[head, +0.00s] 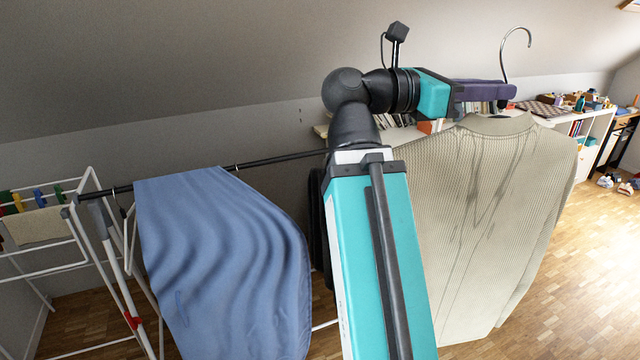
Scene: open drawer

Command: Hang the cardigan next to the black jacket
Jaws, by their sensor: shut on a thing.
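My gripper (508,92) is shut on the neck of a hanger, just below its metal hook (516,40). The beige ribbed cardigan (490,220) hangs from this hanger, in the air on the right side of the head view. The hook is free and rests on nothing. A dark sliver, which looks like the black jacket (317,210), shows at the rail beside the blue garment. Most of it is hidden behind my arm. The rail (285,158) runs from the left frame toward my arm, which hides its right end.
A white drying rack (60,245) with a small cloth stands at far left. A white shelf with clutter (595,125) stands along the back right. The wooden floor (590,270) is open at right. A sloped ceiling is above.

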